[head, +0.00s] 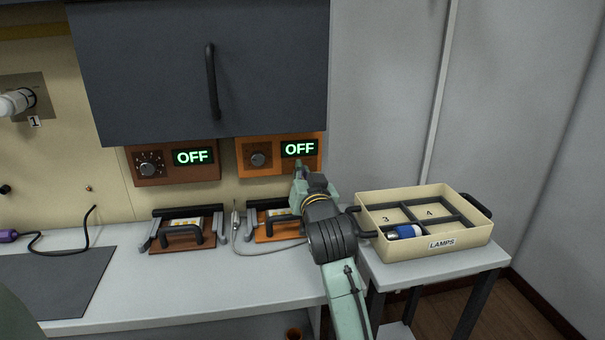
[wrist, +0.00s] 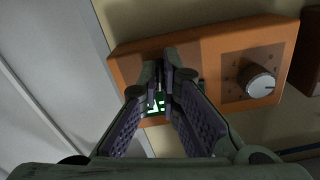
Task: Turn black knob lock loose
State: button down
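The right orange control box (head: 279,155) carries a round dark knob (head: 258,160) and a lit green OFF display (head: 299,149). In the wrist view its knob (wrist: 257,82) shows a pale face and dark rim. A small dark piece (wrist: 201,86) beside it is too unclear to name. My gripper (head: 299,168) is in front of the box's lower right, under the display. In the wrist view my gripper (wrist: 162,75) covers most of the display, apart from the knob. Its fingertips are close together; whether they touch is unclear. Nothing shows clearly between them.
A similar box (head: 136,161) with a marked dial and OFF display is left. A grey cabinet (head: 270,60) hangs above. Two orange-brown fixtures with black handles (head: 183,231) sit on the counter (head: 200,290). The LAMPS tray (head: 470,237) stands right, holding a blue-and-white lamp (head: 403,232).

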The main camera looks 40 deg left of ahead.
jog(key=n+b, duration=0.2)
jog(key=n, duration=1)
jog(key=shift+n, duration=0.3)
dwell(0.4)
jog(key=c, duration=1.8)
grip_release()
jog(key=shift+d, duration=0.1)
jog(key=v, duration=1.2)
